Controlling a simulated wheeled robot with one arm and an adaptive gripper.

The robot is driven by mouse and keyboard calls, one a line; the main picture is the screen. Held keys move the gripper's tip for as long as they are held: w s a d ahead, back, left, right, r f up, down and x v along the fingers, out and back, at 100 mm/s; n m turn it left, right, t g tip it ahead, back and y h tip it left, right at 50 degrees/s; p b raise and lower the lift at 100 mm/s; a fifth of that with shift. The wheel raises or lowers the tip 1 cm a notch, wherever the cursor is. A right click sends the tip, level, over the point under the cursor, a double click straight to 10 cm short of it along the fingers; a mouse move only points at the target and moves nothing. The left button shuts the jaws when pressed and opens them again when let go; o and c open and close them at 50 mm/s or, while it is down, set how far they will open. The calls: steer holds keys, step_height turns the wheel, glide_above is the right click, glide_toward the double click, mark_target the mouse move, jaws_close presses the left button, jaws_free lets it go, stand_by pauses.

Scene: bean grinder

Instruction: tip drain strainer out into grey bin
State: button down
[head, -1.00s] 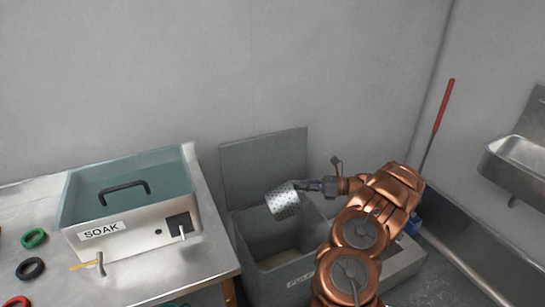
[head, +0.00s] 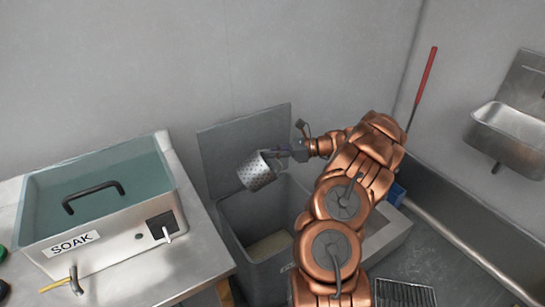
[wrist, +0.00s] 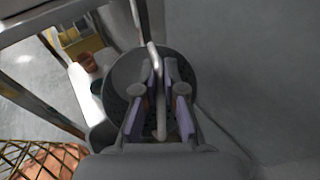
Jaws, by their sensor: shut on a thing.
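The drain strainer (head: 256,171) is a perforated metal cup, tilted, over the open grey bin. My gripper (head: 284,153) is shut on its handle; in the wrist view my gripper (wrist: 160,100) has its fingers on either side of the bent metal handle (wrist: 153,57), with the round strainer (wrist: 126,72) behind them. The grey bin (head: 232,226) stands below with its lid (head: 240,141) raised against the wall. Some pale matter (head: 270,245) shows at the bottom of the bin. The inside of the strainer is hidden in the head view.
A steel bench (head: 196,258) with the SOAK tank (head: 100,235) stands left of the bin. A wall sink (head: 510,135) and a red-handled rod (head: 426,75) are at the right. A floor grate (head: 405,292) lies at the lower right.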

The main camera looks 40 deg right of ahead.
mark_target(258, 164)
steer(key=a+r+n+h+b, duration=0.2)
steer(key=b, duration=0.3)
steer(key=s+a+r+n+h+b, duration=0.1)
steer(key=a+r+h+b, duration=0.1)
steer(key=b, duration=0.3)
steer(key=shift+s+a+n+b, duration=0.15)
steer(key=shift+a+n+b, duration=0.2)
steer(key=shift+a+n, duration=0.05)
steer(key=shift+s+a+r+n+h+b, duration=0.15)
steer(key=shift+a+r+n+h+b, duration=0.1)
steer(key=shift+a+r+h, duration=0.2)
steer(key=shift+s+a+r+n+h+b, duration=0.15)
steer(key=shift+a+r+n+h, duration=0.15)
steer(key=shift+a+r, duration=0.25)
steer(key=s+a+r+n+h, duration=0.1)
steer(key=a+r+n+h, duration=0.2)
steer(key=a+r, duration=0.2)
steer(key=shift+s+a+h+b, duration=0.3)
steer(key=shift+a+h+b, duration=0.05)
steer(key=shift+a+b, duration=0.15)
